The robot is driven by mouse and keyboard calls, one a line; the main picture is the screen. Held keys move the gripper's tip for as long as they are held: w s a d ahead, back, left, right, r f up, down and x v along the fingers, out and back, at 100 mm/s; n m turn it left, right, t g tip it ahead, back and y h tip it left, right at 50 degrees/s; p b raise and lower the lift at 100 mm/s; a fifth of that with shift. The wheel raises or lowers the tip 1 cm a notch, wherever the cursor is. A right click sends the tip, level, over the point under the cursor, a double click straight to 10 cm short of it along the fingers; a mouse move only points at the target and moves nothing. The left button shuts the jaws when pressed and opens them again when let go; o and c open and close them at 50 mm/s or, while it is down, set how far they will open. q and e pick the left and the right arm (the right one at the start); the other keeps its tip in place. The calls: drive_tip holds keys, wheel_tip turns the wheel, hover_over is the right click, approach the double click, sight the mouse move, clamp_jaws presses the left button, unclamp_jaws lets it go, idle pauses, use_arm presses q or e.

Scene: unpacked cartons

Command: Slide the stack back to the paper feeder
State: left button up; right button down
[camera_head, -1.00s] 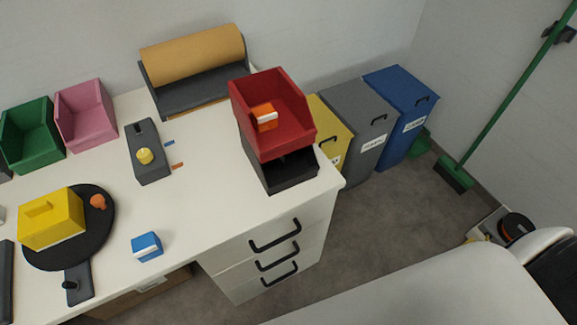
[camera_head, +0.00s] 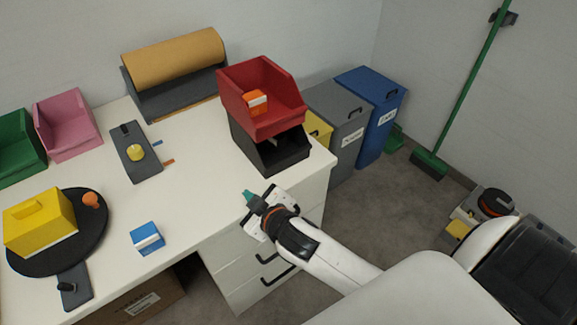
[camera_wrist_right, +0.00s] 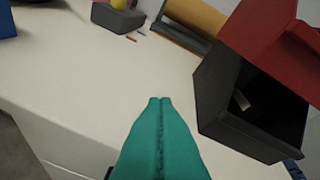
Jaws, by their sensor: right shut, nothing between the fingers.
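The stack is a red bin (camera_head: 262,118) on top of a black bin (camera_head: 268,158), at the right end of the white table. The paper feeder, a brown roll (camera_head: 172,58) in a dark holder (camera_head: 150,98), stands behind and left of it. My right gripper (camera_head: 250,196) is at the table's front edge, in front of the stack and apart from it. In the right wrist view its teal fingertips (camera_wrist_right: 160,100) are together and empty. There the black bin (camera_wrist_right: 215,95) and red bin (camera_wrist_right: 258,30) are at the right, and the brown roll (camera_wrist_right: 200,16) is behind. My left gripper is not in view.
An orange-and-white box (camera_head: 255,102) sits in the red bin. A dark device with a yellow knob (camera_head: 136,152) and a blue-and-white box (camera_head: 147,238) lie to the left. Floor bins (camera_head: 345,110) stand beyond the table's right end. Bare tabletop lies left of the stack.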

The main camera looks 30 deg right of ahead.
drive_tip(key=w+a+r+n+t+y, duration=0.2)
drive_tip(key=r+n, duration=0.1)
drive_tip(key=r, duration=0.2)
drive_tip(key=w+a+r+n+t+y, duration=0.2)
drive_tip(key=w+a+r, duration=0.1)
drive_tip(key=r, duration=0.2)
drive_tip(key=s+a+r+n+g+y, duration=0.25)
drive_tip(key=a+n+g+y, duration=0.35)
drive_tip(key=n, duration=0.5)
drive_tip(key=s+a+r+n+g+y, duration=0.2)
drive_tip(key=a+r+n+g+y, duration=0.35)
drive_tip(key=n, duration=0.55)
drive_tip(key=d+f+n+g+h, duration=0.5)
drive_tip(key=d+f+g+h, duration=0.15)
drive_tip(key=d+f, duration=0.45)
drive_tip(key=w+d+r+m+h, duration=0.15)
drive_tip(key=d+h, duration=0.85)
drive_tip(key=d, duration=1.1)
drive_tip(key=f, duration=0.3)
drive_tip(key=w+f, duration=0.1)
drive_tip(key=f, duration=0.2)
drive_tip(key=w+f, duration=0.1)
drive_tip(key=f, duration=0.2)
drive_tip(key=shift+p, duration=0.35)
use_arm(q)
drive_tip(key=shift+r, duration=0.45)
use_arm(e)
drive_tip(key=shift+w+f, duration=0.1)
drive_tip(key=shift+w, duration=0.65)
